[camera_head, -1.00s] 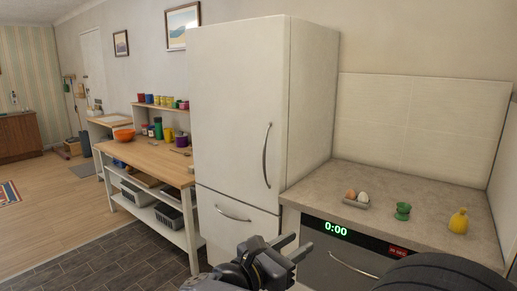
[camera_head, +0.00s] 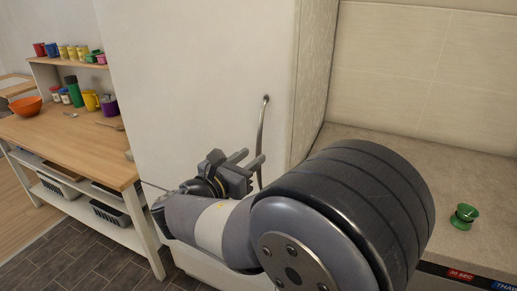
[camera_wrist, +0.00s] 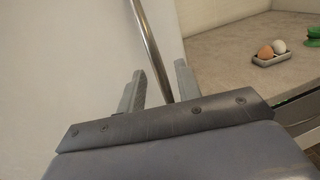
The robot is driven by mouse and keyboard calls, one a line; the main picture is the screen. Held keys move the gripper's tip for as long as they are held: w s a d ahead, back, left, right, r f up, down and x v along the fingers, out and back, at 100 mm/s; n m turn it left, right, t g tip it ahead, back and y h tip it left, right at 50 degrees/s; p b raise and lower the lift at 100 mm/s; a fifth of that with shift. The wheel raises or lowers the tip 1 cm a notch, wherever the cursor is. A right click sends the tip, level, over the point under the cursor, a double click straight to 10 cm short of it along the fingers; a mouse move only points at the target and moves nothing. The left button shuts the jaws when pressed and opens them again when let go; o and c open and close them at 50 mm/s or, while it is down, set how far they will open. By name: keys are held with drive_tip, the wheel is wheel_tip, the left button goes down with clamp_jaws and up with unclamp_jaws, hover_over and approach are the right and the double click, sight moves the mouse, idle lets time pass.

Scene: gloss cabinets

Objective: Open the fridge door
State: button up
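The white fridge (camera_head: 190,70) stands ahead, and its upper door looks shut. Its curved metal handle (camera_head: 263,125) runs upright near the door's right edge, its lower end hidden behind my gripper and arm. My gripper (camera_head: 250,159) is open and close to the lower part of the handle. In the wrist view, the handle (camera_wrist: 147,38) runs down between the two spread fingers of my gripper (camera_wrist: 159,68). I cannot tell whether the fingertips reach past the bar or touch it. The fridge door (camera_wrist: 75,60) fills the left of that view.
A counter (camera_head: 380,135) stands right of the fridge with a green cup (camera_head: 464,216) on it. The wrist view shows an egg tray (camera_wrist: 271,59) there. A wooden table (camera_head: 85,150) with an orange bowl (camera_head: 26,106) stands left. Dark floor tiles (camera_head: 80,250) lie in front.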

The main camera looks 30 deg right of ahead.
sight(257, 150)
drive_tip(key=shift+x, duration=2.55)
drive_tip(key=shift+w+a, duration=0.1)
drive_tip(key=shift+w, duration=0.1)
clamp_jaws()
